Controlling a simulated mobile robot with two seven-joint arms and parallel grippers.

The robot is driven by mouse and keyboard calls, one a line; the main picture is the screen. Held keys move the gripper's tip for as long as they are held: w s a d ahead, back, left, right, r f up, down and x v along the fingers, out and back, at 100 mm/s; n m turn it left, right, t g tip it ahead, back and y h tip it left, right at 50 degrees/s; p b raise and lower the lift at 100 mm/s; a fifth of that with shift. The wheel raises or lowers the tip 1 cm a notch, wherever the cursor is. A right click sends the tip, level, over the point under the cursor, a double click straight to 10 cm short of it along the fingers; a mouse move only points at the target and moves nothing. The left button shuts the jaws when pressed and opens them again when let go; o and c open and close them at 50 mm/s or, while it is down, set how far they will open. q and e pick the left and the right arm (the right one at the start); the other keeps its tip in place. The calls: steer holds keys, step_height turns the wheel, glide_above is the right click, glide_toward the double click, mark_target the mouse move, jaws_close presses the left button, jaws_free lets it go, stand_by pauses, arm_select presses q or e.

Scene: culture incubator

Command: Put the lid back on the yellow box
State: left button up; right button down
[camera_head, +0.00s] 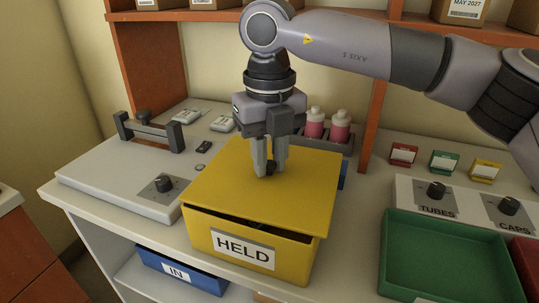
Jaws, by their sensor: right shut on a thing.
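The yellow box (292,258), labelled HELD, stands on the white bench near the middle of the view. Its flat yellow lid (222,178) is over the box opening, roughly in line with the walls. A dark gap shows between the lid's front edge and the front wall. I cannot tell whether the lid rests on the rim or hovers just above it. My right gripper (271,168) points down over the lid and is shut on its small dark knob (271,167). My left gripper is not in view.
A grey device (120,190) with a black handle is at left. A rack with pink-bodied bottles (315,124) stands behind the box. A green tray (440,260) and panels marked TUBES (437,209) and CAPS are at right. A blue IN bin (180,272) sits below.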

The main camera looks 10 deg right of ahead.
steer(key=shift+c, duration=2)
jaws_free()
steer(key=shift+r+p, duration=2.65)
steer(key=shift+r, duration=0.9)
jaws_close()
